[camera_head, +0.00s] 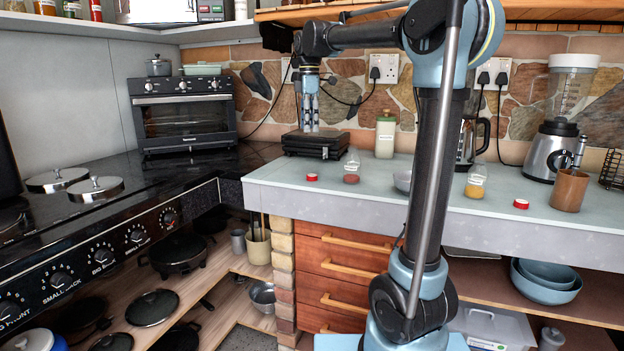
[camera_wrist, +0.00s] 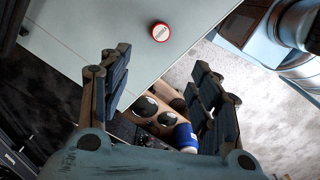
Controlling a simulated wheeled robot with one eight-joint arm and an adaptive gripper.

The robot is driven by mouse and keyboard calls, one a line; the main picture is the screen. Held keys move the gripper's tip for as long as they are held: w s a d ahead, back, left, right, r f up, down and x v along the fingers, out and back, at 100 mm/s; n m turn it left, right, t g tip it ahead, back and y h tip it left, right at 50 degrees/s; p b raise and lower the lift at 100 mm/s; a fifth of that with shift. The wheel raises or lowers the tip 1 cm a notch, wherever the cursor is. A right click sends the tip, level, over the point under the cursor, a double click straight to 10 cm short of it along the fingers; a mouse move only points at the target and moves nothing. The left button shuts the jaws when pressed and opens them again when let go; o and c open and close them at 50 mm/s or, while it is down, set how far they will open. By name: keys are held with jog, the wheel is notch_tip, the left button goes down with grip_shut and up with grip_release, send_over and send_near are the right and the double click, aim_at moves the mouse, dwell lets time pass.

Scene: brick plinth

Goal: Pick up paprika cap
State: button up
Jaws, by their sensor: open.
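A small red cap (camera_head: 312,177) lies on the pale worktop near its front edge, left of a clear jar of reddish spice (camera_head: 351,168). In the wrist view a red cap with a pale label (camera_wrist: 160,32) lies flat on the worktop, beyond the fingers. A second red cap (camera_head: 521,203) lies farther right; no lettering on either cap is readable in the head view. My gripper (camera_head: 310,128) points down above the worktop, higher than the left cap and apart from it. Its two fingers (camera_wrist: 160,70) are spread and empty.
A black flat appliance (camera_head: 316,145) stands behind the left cap. A jar of yellow spice (camera_head: 475,182), a grey bowl (camera_head: 403,181) and a blender (camera_head: 556,140) stand to the right. The surface around the left cap is clear.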

aim_at(311, 175)
notch_tip(311, 175, down, 17)
jog(key=shift+d, duration=0.15)
dwell(0.6)
jog(key=c, duration=0.7)
